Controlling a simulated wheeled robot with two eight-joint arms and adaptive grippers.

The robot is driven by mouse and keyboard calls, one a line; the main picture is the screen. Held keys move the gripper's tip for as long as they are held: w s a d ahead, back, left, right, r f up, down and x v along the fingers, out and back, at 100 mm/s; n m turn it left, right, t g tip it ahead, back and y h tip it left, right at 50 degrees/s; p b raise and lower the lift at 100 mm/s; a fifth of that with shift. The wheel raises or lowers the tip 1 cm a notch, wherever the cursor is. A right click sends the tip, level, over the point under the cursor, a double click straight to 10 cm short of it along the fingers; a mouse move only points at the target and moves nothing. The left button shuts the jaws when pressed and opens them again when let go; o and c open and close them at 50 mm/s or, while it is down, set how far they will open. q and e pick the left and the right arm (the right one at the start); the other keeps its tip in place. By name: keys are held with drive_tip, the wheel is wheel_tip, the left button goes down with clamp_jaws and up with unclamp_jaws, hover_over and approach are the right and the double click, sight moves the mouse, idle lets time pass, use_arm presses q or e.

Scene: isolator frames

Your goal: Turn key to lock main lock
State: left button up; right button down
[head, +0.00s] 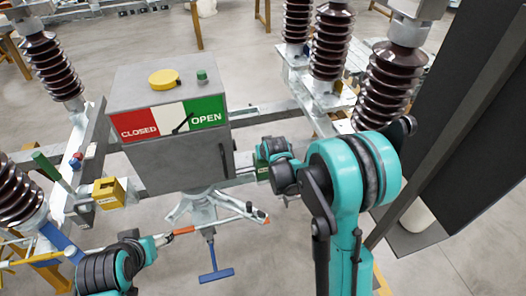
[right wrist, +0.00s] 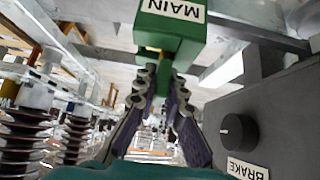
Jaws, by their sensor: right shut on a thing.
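The main lock is a green box (right wrist: 170,30) with an upside-down white MAIN label in the right wrist view. It partly shows in the head view (head: 262,174), at the right side of the grey control cabinet (head: 180,160). My right gripper (right wrist: 166,75) is directly at the lock's face, its fingers shut on the key, which is mostly hidden between them. The key's turn angle cannot be told. In the head view my right arm hides the fingertips. My left arm's end (head: 158,240) is low at the left; its finger state is unclear.
The cabinet bears a CLOSED/OPEN plate (head: 172,118), a yellow cap and a green button on top. A black BRAKE knob (right wrist: 232,130) sits beside the right gripper. A yellow lock box (head: 108,193) is at left. Brown insulators (head: 390,85) and a dark panel stand at right.

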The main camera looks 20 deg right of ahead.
idle(0.4)
drive_tip(key=shift+f+m+h, duration=0.1)
drive_tip(key=shift+m+h, duration=0.6)
drive_tip(key=shift+m, duration=0.3)
drive_tip(key=shift+m+g+h+b, duration=0.5)
drive_tip(key=shift+m+h, duration=0.6)
drive_tip(key=shift+m, duration=0.5)
drive_tip(key=c, duration=1.3)
unclamp_jaws()
drive_tip(key=shift+d, duration=0.1)
drive_tip(key=o, duration=0.6)
drive_tip(key=v, duration=1.2)
